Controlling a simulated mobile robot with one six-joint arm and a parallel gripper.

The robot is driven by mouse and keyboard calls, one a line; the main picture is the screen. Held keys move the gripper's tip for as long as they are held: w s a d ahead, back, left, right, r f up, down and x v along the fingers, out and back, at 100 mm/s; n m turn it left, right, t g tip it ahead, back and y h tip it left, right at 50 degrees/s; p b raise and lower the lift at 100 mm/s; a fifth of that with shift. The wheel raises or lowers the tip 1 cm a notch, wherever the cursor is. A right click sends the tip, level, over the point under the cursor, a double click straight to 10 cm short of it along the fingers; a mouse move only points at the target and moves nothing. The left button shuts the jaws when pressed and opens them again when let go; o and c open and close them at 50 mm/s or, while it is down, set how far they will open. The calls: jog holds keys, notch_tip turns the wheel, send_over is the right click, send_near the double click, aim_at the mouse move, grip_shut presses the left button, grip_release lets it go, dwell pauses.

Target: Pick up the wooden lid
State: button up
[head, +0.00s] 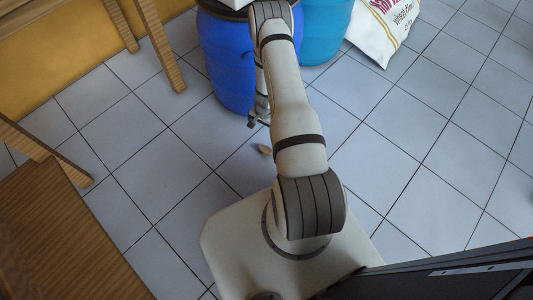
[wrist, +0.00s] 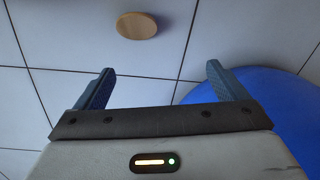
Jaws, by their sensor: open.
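The wooden lid (wrist: 136,26) is a small tan oval piece lying flat on the tiled floor, at the top of the wrist view. In the head view the lid (head: 265,149) lies on the floor just left of my arm, in front of the blue barrel. My gripper (wrist: 156,78) is open, with its two dark fingers apart and nothing between them. The lid is beyond the fingertips in the wrist view, apart from them. In the head view my gripper (head: 258,120) hangs near the blue barrel, partly hidden by my arm.
A blue barrel (head: 226,62) stands beside my gripper, and its blue side (wrist: 285,105) shows at the right in the wrist view. A teal barrel (head: 322,35) and a flour sack (head: 385,28) stand behind. Wooden furniture (head: 60,240) is at the left. Floor at the right is clear.

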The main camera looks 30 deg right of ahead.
jog(key=b, duration=0.2)
send_over(265, 149)
jog(key=shift+m, duration=0.4)
jog(key=f, duration=0.6)
jog(key=d+f, duration=0.1)
jog(key=f, duration=0.1)
jog(key=shift+w+f, duration=0.35)
jog(key=shift+f, duration=0.05)
jog(key=shift+s+a+f, duration=0.15)
jog(key=shift+f, duration=0.45)
jog(key=shift+s+a+f, duration=0.1)
jog(key=shift+a+f, duration=0.05)
jog(key=shift+f, duration=0.4)
jog(key=shift+s+a+f, duration=0.15)
jog(key=shift+f, duration=0.45)
notch_tip(265, 149, down, 2)
jog(key=shift+w+b, duration=0.1)
jog(key=shift+b, duration=0.7)
jog(key=c, duration=1)
